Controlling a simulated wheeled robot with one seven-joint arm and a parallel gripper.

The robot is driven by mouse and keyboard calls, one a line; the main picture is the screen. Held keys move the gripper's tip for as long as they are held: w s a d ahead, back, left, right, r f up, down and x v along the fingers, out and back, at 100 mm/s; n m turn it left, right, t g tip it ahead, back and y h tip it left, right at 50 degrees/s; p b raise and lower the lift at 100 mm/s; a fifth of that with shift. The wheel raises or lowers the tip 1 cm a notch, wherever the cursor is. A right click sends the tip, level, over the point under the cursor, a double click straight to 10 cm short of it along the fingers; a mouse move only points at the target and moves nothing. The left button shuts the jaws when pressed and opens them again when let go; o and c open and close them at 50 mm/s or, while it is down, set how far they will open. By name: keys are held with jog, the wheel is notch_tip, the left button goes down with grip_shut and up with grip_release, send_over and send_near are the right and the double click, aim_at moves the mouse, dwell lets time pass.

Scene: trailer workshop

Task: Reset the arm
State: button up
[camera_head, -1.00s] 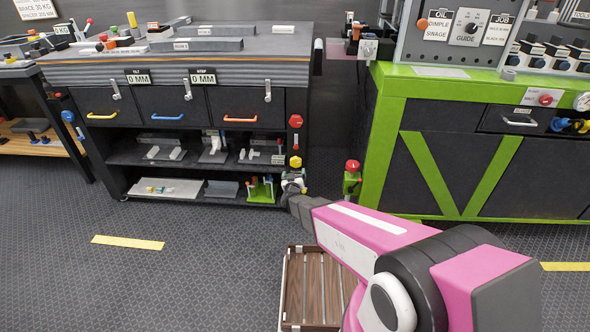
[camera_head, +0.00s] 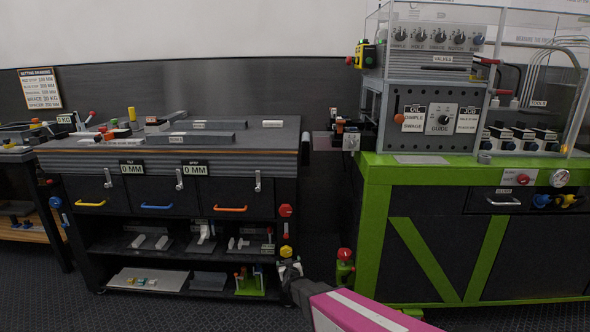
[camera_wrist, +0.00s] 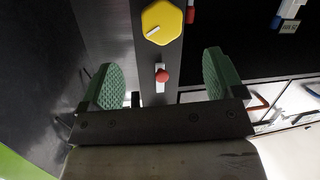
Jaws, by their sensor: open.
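My gripper shows in the wrist view (camera_wrist: 160,88) with its two green textured finger pads wide apart and nothing between them. Beyond the fingers are a yellow hexagonal knob (camera_wrist: 162,22) and a small red knob (camera_wrist: 162,75) on a grey post. In the head view, my pink arm (camera_head: 355,312) reaches up from the bottom edge. My gripper (camera_head: 289,270) is small there, near the lower right corner of the dark workbench (camera_head: 190,155), just below the yellow knob (camera_head: 286,252). Whether it touches the bench cannot be told.
The bench has drawers and shelves with grey parts and a green fixture (camera_head: 250,283). A green-framed cabinet (camera_head: 375,230) stands at the right, with a red-topped green device (camera_head: 345,267) at its left side. A side table (camera_head: 20,230) stands at far left. Open floor shows at the bottom left.

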jog(key=s+d+r+m+g, duration=0.1)
jog(key=s+d+r+g, duration=0.2)
jog(key=s+d+g, duration=0.2)
jog(key=s+d+r+m+g+h, duration=0.1)
jog(key=s+d+r+g, duration=0.3)
jog(key=s+d, duration=0.5)
jog(key=s+d+r+m+g, duration=0.1)
jog(key=s+d+r+g, duration=0.3)
jog(key=s+d+g, duration=0.2)
jog(key=s+d, duration=0.2)
jog(key=s, duration=0.1)
jog(key=shift+s+r+h, duration=0.2)
jog(key=shift+r+h, duration=0.05)
jog(key=shift+h, duration=0.15)
